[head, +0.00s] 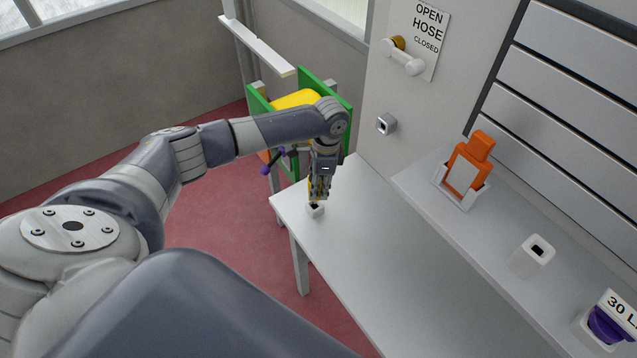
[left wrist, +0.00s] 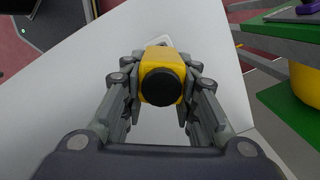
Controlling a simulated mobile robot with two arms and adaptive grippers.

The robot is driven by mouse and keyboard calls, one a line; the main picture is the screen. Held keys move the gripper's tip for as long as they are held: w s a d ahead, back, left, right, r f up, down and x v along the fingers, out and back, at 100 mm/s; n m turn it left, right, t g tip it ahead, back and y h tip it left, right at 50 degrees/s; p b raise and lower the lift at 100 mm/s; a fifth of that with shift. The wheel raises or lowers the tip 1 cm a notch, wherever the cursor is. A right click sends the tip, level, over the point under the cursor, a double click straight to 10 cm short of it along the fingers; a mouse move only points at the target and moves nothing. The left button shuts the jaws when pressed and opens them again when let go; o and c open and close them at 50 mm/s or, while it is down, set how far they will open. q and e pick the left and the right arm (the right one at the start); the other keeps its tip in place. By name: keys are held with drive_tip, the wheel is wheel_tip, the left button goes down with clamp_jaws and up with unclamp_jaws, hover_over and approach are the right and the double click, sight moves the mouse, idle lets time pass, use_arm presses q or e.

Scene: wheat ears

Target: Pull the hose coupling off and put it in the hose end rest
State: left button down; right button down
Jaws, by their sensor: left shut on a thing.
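My left gripper (head: 319,190) is shut on the hose coupling (left wrist: 162,86), a yellow block with a round black end facing the wrist camera. In the head view, only a yellow sliver of the coupling (head: 312,188) shows between the fingers. Directly below it, a small white square socket (head: 316,211), which looks like the hose end rest, stands on the white table (head: 345,235) near its left edge. In the left wrist view a bit of the socket shows behind the coupling. I cannot tell whether the coupling's lower end is inside it. My right gripper is not in view.
The table's front is clear.

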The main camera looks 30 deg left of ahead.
use_arm(q)
drive_tip(key=shift+f, duration=0.15)
drive_tip(key=shift+f+b, duration=0.95)
drive_tip(key=shift+f, duration=0.9)
drive_tip(key=c, duration=1.2)
unclamp_jaws()
